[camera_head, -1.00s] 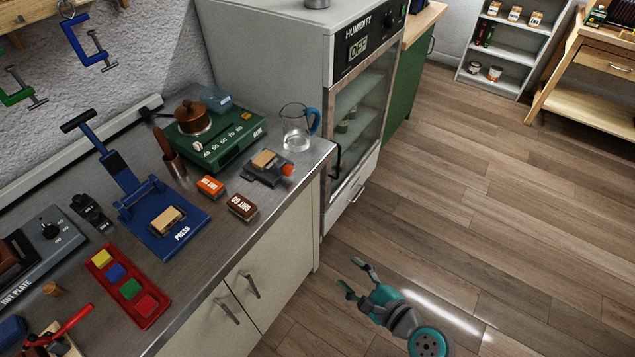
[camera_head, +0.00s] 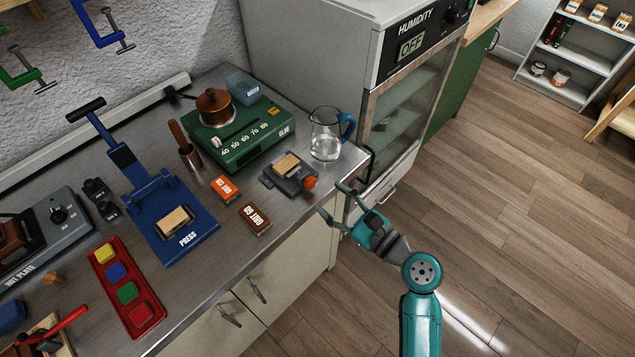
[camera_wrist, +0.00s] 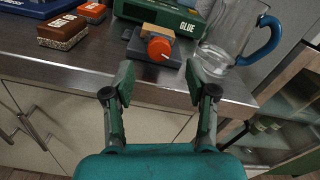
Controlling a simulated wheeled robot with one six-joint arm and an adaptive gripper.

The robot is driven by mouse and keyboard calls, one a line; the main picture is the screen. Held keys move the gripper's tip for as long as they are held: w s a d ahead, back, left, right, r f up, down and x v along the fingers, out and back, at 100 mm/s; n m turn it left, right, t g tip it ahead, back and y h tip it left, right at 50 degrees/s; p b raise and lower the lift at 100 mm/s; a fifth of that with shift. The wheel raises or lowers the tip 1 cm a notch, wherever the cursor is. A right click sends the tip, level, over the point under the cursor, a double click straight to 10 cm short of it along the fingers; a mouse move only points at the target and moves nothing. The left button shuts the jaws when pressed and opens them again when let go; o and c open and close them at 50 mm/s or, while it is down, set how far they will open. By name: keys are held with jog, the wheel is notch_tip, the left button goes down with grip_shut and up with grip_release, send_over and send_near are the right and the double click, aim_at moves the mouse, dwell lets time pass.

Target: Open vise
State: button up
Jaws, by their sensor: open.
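The vise (camera_head: 284,178) is a small dark grey block at the counter's front edge, with a wooden piece (camera_head: 287,165) at its top and a round orange-red knob (camera_head: 310,183) facing the room. In the wrist view the vise (camera_wrist: 150,52) and its orange knob (camera_wrist: 160,48) lie straight ahead, beyond the fingertips. I cannot tell how far its jaws are apart. My gripper (camera_head: 332,202) is open and empty, just off the counter edge, short of the knob and not touching it. In the wrist view the gripper (camera_wrist: 157,85) has its fingers spread wide on either side of the knob.
A glass jug (camera_head: 325,137) with a blue handle stands right of the vise. Orange (camera_head: 225,189) and brown (camera_head: 255,218) grit blocks lie left of it. The green glue heater (camera_head: 250,140) is behind. The humidity cabinet (camera_head: 400,110) stands at right. The floor is clear.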

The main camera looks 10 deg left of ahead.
aim_at(313, 185)
jog(key=x, duration=0.6)
jog(key=shift+s, duration=0.1)
grip_shut()
